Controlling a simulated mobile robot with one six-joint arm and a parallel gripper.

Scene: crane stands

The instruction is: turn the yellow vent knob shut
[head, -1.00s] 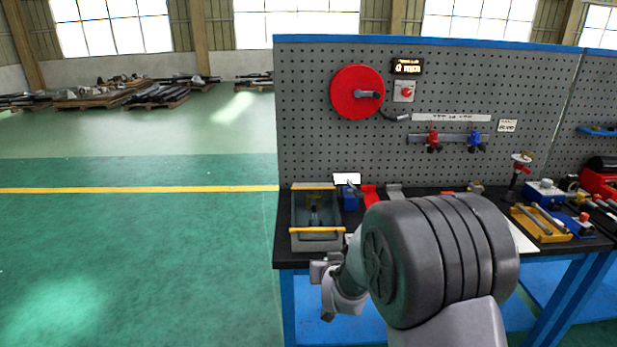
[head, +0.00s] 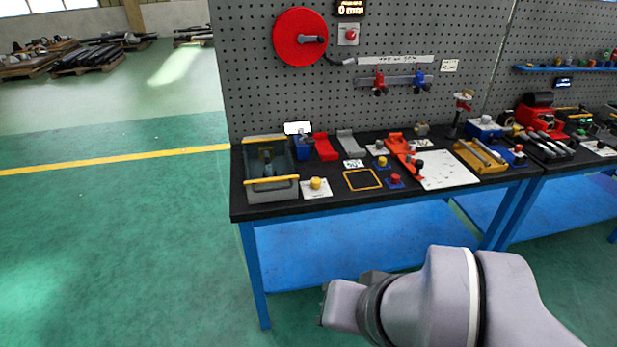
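A yellow knob (head: 316,184) stands on a small white plate near the front edge of the bench, just right of the grey tool tray. It looks like the vent knob, but its label and turn position are too small to read. The end of my arm, with my gripper (head: 342,305), is low in front of the bench, below the top and well apart from both knobs. Its fingers cannot be made out.
The grey tray (head: 271,190) with yellow handles stands at the bench's left end. A yellow square outline (head: 362,180), a red button (head: 395,180) and a white perforated plate (head: 445,172) lie to the right. A pegboard (head: 400,100) with a red wheel (head: 300,37) rises behind. Floor at left is clear.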

